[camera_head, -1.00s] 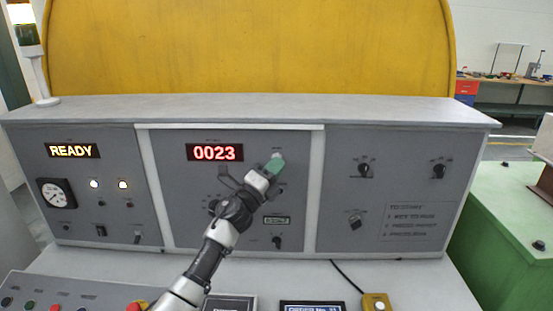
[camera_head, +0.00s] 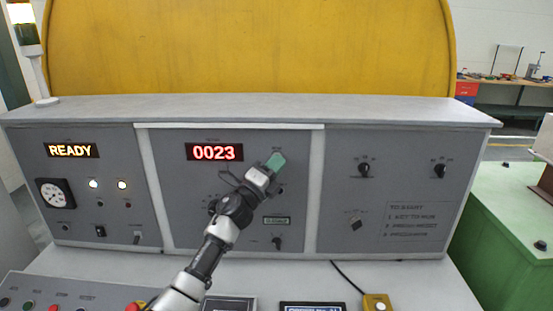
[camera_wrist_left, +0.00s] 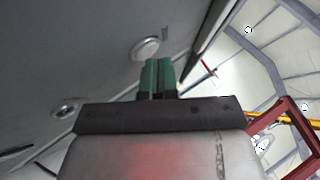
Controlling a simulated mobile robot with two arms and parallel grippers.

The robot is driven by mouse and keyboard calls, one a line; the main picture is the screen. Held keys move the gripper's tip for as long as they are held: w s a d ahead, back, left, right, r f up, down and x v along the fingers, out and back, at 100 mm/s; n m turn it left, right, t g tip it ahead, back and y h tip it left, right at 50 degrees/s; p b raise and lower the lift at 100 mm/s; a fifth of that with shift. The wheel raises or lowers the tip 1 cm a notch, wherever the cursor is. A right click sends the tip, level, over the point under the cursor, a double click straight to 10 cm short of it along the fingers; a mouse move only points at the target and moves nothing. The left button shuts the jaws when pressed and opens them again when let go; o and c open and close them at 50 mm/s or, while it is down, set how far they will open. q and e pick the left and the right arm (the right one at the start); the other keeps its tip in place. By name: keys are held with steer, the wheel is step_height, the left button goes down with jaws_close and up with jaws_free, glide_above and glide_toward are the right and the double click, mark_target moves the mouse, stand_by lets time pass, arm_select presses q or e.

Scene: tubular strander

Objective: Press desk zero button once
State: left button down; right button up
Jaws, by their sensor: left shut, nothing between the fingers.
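The desk's middle panel (camera_head: 175,190) carries a red lit display (camera_head: 214,152) reading 0023. My left gripper (camera_head: 276,161) is in front of this panel, to the right of the display, with its green fingers shut and empty. In the left wrist view, a pale round button (camera_wrist_left: 145,48) sits on the grey panel just beyond the green fingertips (camera_wrist_left: 158,64). Its label is not readable, so I cannot tell for sure that it is the zero button. In the head view the gripper hides that spot. I cannot tell whether the fingertips touch the button. My right gripper is not in view.
A second round fitting (camera_wrist_left: 67,110) is on the panel in the left wrist view. Knobs such as the black one (camera_head: 277,243) stick out below my gripper. The left panel shows READY (camera_head: 71,151). A yellow box (camera_head: 377,302) with a cable lies on the desk's front.

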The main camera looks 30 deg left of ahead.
arm_select(q)
steer(key=shift+w, duration=0.1)
stand_by(0.5)
steer(key=shift+s+d, duration=0.35)
steer(key=shift+s, duration=0.35)
steer(key=s+d, duration=0.1)
steer(key=s+p, duration=0.1)
steer(key=s+d+p, duration=0.1)
steer(key=s, duration=0.1)
steer(key=shift+s+d, duration=0.1)
steer(key=shift+d, duration=0.2)
stand_by(0.6)
